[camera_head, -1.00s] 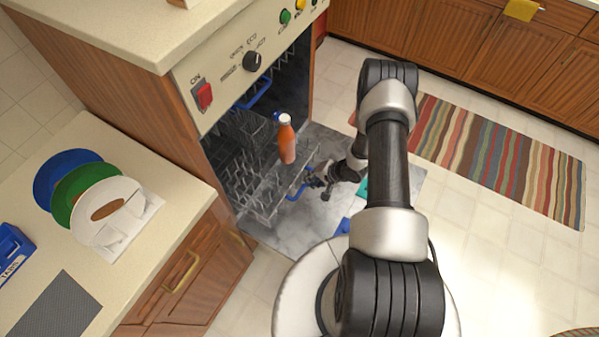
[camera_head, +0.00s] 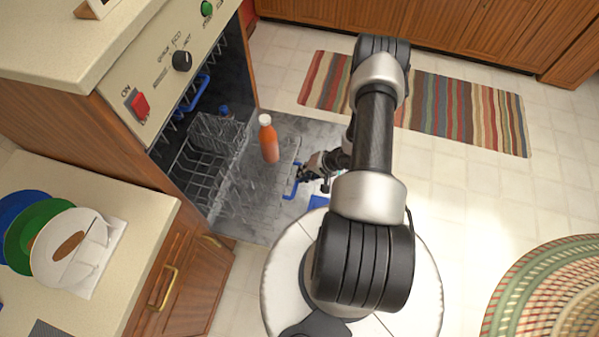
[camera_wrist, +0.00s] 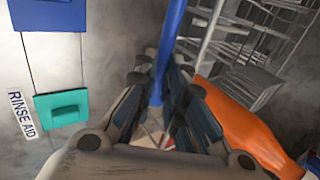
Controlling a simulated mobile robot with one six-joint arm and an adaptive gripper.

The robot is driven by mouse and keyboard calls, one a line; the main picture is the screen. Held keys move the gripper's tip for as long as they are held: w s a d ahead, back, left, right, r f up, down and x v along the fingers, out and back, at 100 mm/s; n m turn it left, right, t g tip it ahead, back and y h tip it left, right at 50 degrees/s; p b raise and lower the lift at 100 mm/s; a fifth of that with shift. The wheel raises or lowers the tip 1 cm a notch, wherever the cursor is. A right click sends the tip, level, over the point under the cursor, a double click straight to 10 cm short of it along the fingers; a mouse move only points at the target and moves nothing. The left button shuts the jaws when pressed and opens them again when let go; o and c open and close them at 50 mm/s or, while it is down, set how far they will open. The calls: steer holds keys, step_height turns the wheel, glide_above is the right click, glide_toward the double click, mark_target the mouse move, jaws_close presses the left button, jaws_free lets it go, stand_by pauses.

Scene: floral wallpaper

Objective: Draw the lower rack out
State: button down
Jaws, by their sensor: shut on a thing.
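The lower rack (camera_head: 232,192) is a grey wire rack, standing partly out of the dishwasher over its lowered door. Its blue handle (camera_head: 290,184) is at the front edge; in the wrist view the handle (camera_wrist: 170,35) runs between my fingers. My gripper (camera_head: 306,174) is shut on this handle; the fingers (camera_wrist: 160,85) close around the blue bar in the wrist view.
The lowered door (camera_head: 300,130) lies under the rack. An upper blue handle (camera_head: 200,92) shows inside the dishwasher. A counter with plates (camera_head: 62,245) stands at the left. A striped rug (camera_head: 450,110) and a braided rug (camera_head: 550,295) lie on otherwise open floor.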

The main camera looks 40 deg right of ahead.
steer(key=shift+s+f, duration=0.1)
steer(key=c, duration=1.6)
jaws_free()
steer(key=v, duration=1.2)
steer(key=shift+w+d, duration=0.1)
steer(key=shift+w, duration=0.1)
